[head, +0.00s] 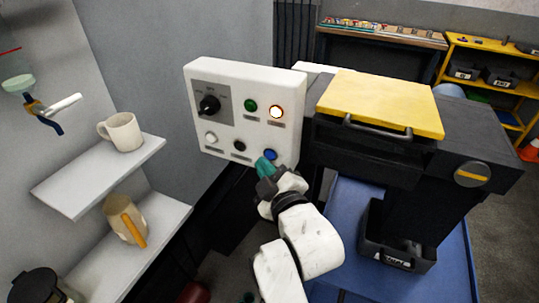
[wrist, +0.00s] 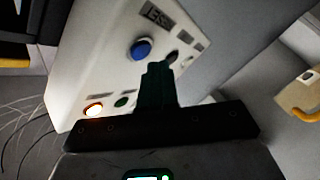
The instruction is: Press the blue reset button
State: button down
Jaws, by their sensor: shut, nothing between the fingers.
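The blue reset button (head: 270,154) sits at the lower right of a white control panel (head: 226,73). In the wrist view the blue button (wrist: 141,48) shows clear, just beyond my fingertips and a little to their left. My gripper (head: 263,165) is shut and empty, with its teal fingers close beside the button in the head view. In the wrist view my gripper (wrist: 158,68) points at the panel face. I cannot tell whether the fingertips touch the panel.
The panel also has a black rotary knob (head: 209,105), a green button (head: 250,105), a lit orange button (head: 276,112), a white button (head: 211,137) and a black button (head: 239,146). Shelves with a mug (head: 124,132) stand left. A black machine with a yellow lid (head: 381,101) stands right.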

jog(key=shift+w, duration=0.1)
jog(key=shift+w+d, duration=0.15)
jog(key=shift+w, duration=0.15)
jog(key=shift+w+d, duration=0.15)
jog(key=shift+w, duration=0.2)
dwell(0.7)
jog(key=shift+s, duration=0.1)
jog(key=shift+s+a+p, duration=0.25)
jog(key=shift+s+p, duration=0.05)
jog(key=shift+s, duration=0.35)
jog(key=shift+s, duration=0.1)
jog(key=shift+s+a+b, duration=0.1)
jog(key=shift+s+a, duration=0.2)
jog(key=shift+s, duration=0.45)
jog(key=shift+s+a+b, duration=0.1)
jog(key=shift+s+a, duration=0.15)
jog(key=shift+s, duration=0.5)
jog(key=shift+s+a+b, duration=0.1)
jog(key=shift+s+a, duration=0.2)
jog(key=shift+s, duration=0.45)
